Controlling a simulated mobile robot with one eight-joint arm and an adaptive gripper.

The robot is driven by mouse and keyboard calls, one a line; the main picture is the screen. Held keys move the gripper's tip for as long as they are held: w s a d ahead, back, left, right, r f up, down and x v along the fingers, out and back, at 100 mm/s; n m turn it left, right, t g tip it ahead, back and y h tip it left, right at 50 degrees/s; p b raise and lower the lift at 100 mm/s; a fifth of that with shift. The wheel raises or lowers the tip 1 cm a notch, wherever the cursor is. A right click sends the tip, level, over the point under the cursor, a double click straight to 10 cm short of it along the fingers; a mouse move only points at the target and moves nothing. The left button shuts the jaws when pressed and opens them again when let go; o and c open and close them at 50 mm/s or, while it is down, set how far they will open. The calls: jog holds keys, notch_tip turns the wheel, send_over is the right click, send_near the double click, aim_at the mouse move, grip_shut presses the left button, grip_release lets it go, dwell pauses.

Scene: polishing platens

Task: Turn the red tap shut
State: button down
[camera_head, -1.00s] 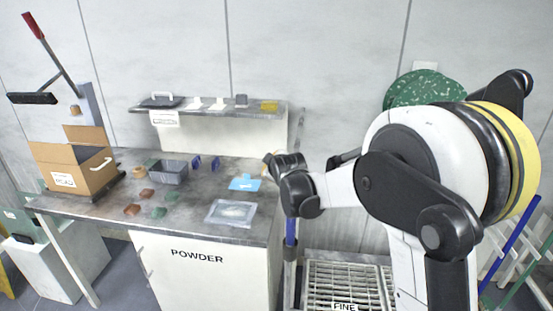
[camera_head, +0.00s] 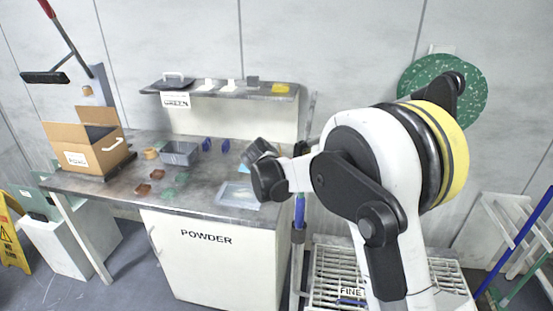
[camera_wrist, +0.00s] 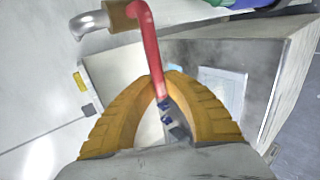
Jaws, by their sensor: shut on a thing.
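In the wrist view, the red tap lever (camera_wrist: 148,45) is a bent red bar joined to a brass-coloured body (camera_wrist: 122,16) with a curved silver pipe (camera_wrist: 88,30). My gripper (camera_wrist: 165,76) has yellow ribbed fingers closed around the lever, one on each side. The lever's lower end shows between the fingers. In the head view, the end of my arm hangs over the right part of the powder bench. The fingers and the tap cannot be made out there.
A white slatted rack (camera_head: 330,285) stands right of the bench. A green disc (camera_head: 470,85) hangs on the wall.

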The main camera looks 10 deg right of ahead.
jog(key=shift+f, duration=0.1)
dwell(0.3)
jog(key=c, duration=1.4)
grip_release()
jog(key=shift+s+a, duration=0.1)
jog(key=v, duration=1.2)
jog(key=s+d+r+m+g, duration=0.1)
jog(key=s+d+m, duration=0.4)
jog(key=s, duration=0.4)
jog(key=s+d+f+m+g+y+b, duration=0.1)
jog(key=s+d+f+m, duration=0.1)
jog(key=s, duration=0.6)
jog(key=s+d+f+m+y+b, duration=0.1)
jog(key=s+d+f+m, duration=0.1)
jog(key=s, duration=0.7)
jog(key=s+d+f+m+g+y+b, duration=0.1)
jog(key=s+d+f+m, duration=0.2)
jog(key=s, duration=0.6)
jog(key=shift+s+f+m+g, duration=0.1)
jog(key=shift+m+g, duration=0.05)
jog(key=shift+m, duration=0.45)
jog(key=shift+s+f+m+g, duration=0.1)
jog(key=shift+f+m+g, duration=0.05)
jog(key=shift+m, duration=0.45)
